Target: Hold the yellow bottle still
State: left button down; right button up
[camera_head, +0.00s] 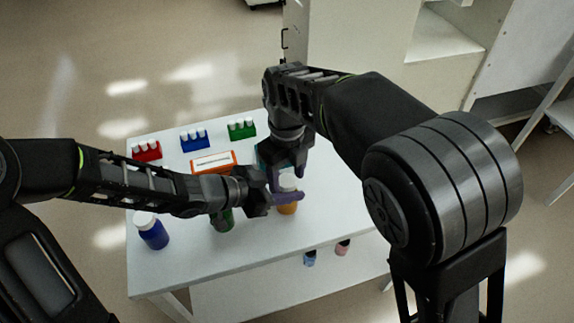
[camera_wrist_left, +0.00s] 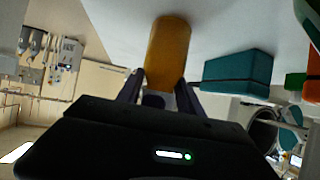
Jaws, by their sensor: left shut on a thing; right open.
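The yellow bottle (camera_head: 288,208) with a white cap stands upright near the middle of the white table. It also shows in the left wrist view (camera_wrist_left: 168,48), between the fingers. The arms hide part of the bottle.
A blue bottle (camera_head: 153,234) stands at the left, and a green bottle (camera_head: 223,221) is partly under my left arm. Red (camera_head: 147,151), blue (camera_head: 195,140) and green (camera_head: 242,130) racks, an orange-edged box (camera_head: 213,161) and a teal block (camera_wrist_left: 238,74) are nearby. The table's front is clear.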

pick_arm(q)
jog(key=shift+s+f, duration=0.1)
jog(key=shift+f, duration=0.15)
pick_arm(e)
jog(key=shift+f, duration=0.15)
jog(key=shift+c, duration=0.4)
grip_shut()
jog(key=shift+o, duration=0.8)
grip_release()
jog(key=shift+r, duration=2.3)
jog(key=shift+c, duration=0.4)
jog(key=shift+r, duration=1.7)
